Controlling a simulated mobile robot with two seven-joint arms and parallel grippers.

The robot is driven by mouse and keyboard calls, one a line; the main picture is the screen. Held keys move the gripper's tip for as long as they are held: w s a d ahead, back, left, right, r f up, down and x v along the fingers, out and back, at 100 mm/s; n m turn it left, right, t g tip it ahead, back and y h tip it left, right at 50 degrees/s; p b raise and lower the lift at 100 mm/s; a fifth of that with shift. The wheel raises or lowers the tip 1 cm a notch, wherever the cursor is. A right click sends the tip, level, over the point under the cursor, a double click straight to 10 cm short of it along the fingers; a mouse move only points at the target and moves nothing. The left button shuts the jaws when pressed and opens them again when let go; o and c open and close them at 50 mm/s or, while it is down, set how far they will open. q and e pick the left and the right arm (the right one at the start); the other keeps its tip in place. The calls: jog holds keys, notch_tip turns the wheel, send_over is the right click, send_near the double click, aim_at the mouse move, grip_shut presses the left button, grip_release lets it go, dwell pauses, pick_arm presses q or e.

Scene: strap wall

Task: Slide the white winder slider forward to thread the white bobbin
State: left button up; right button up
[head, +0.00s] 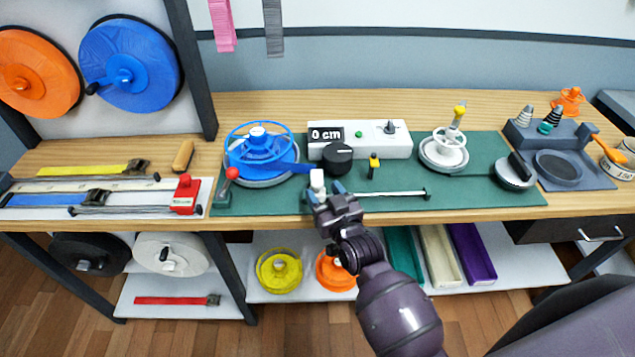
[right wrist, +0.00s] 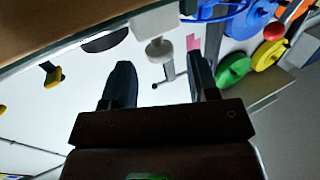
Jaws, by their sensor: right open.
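The white winder slider (head: 317,181) stands at the left end of a thin metal rail (head: 385,194) on the green mat. The white bobbin (head: 448,150) sits on a round grey base farther right, with a yellow-tipped lever behind it. My right gripper (head: 326,193) is open at the near side of the slider, its fingertips close to it. In the right wrist view a white block with a pale knob (right wrist: 160,48), which looks like the slider, shows beyond and between the two dark fingers (right wrist: 162,82). Whether they touch it is unclear. My left gripper is out of view.
A blue spoked reel (head: 258,147) stands left of the slider, beside a red-knobbed lever (head: 231,174). A white box (head: 375,136) with a "0 cm" display and a black knob (head: 337,158) stand behind. The mat right of my gripper is mostly clear.

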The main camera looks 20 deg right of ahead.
aim_at(320, 187)
jog(key=shift+w+a, duration=0.2)
jog(key=shift+w, duration=1.7)
grip_shut()
